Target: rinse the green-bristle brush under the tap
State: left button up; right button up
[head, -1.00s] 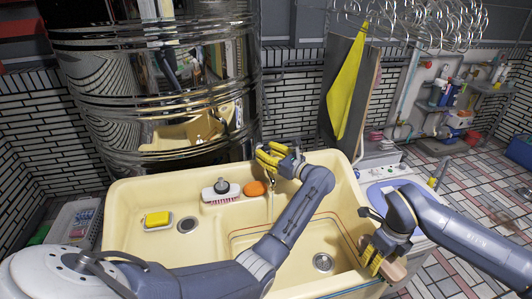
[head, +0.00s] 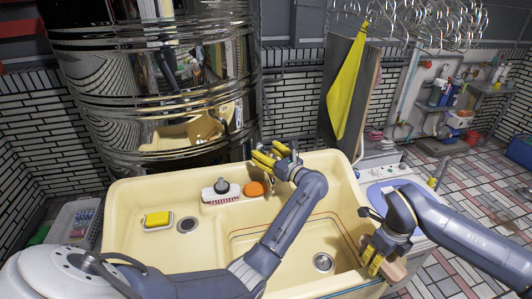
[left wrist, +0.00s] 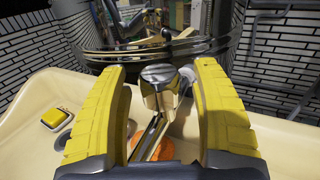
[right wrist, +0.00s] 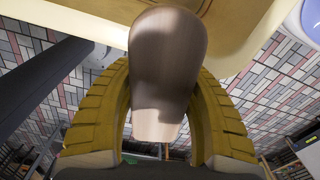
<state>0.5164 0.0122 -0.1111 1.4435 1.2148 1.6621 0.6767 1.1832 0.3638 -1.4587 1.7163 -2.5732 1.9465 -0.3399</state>
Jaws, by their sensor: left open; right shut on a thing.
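My left gripper (head: 266,157) is open at the back rim of the cream sink (head: 130,250). In the left wrist view a shiny metal tap (left wrist: 158,75) stands between its spread fingers. My right gripper (head: 373,262) is shut on a smooth, rounded brown thing (head: 394,270) at the sink's front right corner. It also shows in the right wrist view (right wrist: 165,60), between the fingers. It may be the brush, but no green bristles show. A different brush (head: 222,192), white with pinkish-red bristles, lies on the back ledge.
An orange round thing (head: 254,188) sits beside the white brush. A yellow sponge (head: 157,219) in a dish is at the sink's left. The right basin, with its drain (head: 323,262), is clear. A large metal drum (head: 160,90) stands behind the sink.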

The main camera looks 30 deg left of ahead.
aim_at(270, 155)
pick_arm(q)
jog(key=shift+d, duration=0.1)
jog(key=shift+v, duration=3.65)
